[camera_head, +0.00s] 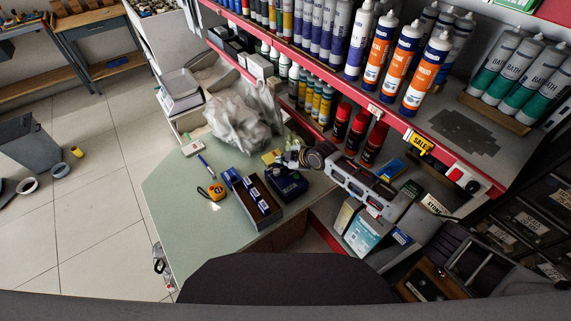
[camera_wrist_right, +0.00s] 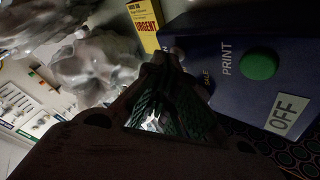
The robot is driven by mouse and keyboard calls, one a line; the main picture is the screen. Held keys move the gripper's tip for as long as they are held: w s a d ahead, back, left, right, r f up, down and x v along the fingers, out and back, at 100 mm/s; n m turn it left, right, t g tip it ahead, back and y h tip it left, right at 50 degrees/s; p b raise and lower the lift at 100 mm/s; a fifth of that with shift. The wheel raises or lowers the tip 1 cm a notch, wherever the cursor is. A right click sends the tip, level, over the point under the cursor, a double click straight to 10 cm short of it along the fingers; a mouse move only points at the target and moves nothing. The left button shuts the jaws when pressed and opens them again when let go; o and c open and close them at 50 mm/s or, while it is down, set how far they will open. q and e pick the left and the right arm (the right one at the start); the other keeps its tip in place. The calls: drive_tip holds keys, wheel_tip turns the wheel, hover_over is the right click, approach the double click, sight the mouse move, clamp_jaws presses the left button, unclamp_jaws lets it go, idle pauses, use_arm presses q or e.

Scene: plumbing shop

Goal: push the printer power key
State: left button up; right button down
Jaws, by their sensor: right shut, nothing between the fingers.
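The printer (camera_head: 288,186) is a small dark blue box on the green worktop, right of a tray with blue-and-white boxes. In the right wrist view its blue face (camera_wrist_right: 225,35) shows a round green button (camera_wrist_right: 259,64) beside the word PRINT, and a pale panel (camera_wrist_right: 287,115) reading OFF. My right gripper (camera_head: 298,156) comes in from the right, just behind the printer. In the wrist view its closed fingertips (camera_wrist_right: 160,62) are empty and overlap the printer's left edge; I cannot tell if they touch. My left gripper is out of view.
A yellow URGENT box (camera_wrist_right: 145,22) stands beside the printer. A crumpled grey plastic bag (camera_head: 240,122) lies behind it. A red-edged shelf (camera_head: 330,85) with cartridges hangs above. The front-left worktop is clear.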

drive_tip(key=shift+r+p, duration=0.4)
drive_tip(key=shift+r, duration=0.2)
drive_tip(key=shift+r+p, duration=2.45)
drive_tip(key=shift+r, duration=0.55)
